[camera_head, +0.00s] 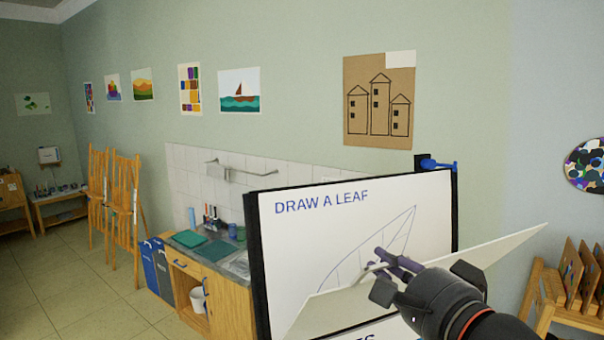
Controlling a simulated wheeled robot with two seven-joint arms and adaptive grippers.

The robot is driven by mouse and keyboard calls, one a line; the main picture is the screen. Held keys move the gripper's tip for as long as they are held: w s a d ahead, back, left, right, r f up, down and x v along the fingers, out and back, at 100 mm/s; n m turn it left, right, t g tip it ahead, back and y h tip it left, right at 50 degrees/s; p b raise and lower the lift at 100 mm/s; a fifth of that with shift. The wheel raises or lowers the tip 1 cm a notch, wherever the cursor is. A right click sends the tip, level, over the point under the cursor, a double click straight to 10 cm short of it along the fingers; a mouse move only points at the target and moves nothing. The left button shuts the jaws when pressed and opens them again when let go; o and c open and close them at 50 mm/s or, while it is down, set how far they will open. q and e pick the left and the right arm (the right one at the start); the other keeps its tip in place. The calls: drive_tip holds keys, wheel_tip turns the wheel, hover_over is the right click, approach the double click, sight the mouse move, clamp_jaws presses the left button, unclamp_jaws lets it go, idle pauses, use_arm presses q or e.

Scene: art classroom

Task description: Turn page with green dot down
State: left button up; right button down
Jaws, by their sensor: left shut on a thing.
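A flip chart board (252,250) with a black frame stands in the foreground. Its white sheet (300,240) reads "DRAW A LEAF" and bears a blue leaf outline. A pale loose page (505,246) slants across the lower part, sticking out past the board's right edge. My left gripper (385,263), its arm entering from the lower right, is shut on this page near its upper edge. The gripper covers part of the page and the leaf. No green dot shows. My right gripper is out of view.
A blue clamp (438,165) sits at the board's top right corner. Behind the board is a counter (215,285) with a sink. A wooden rack (545,300) stands at the right. Two easels (125,215) stand at the left, with open floor (60,285) before them.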

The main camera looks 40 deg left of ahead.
use_arm(q)
drive_tip(key=shift+s+d+f, duration=0.25)
drive_tip(key=shift+s+d, duration=0.1)
drive_tip(key=shift+d, duration=0.2)
drive_tip(key=shift+s+d+f, duration=0.25)
drive_tip(key=shift+s+d, duration=0.05)
drive_tip(key=shift+d, duration=0.2)
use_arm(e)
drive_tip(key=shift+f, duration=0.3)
use_arm(q)
drive_tip(key=shift+f, duration=0.1)
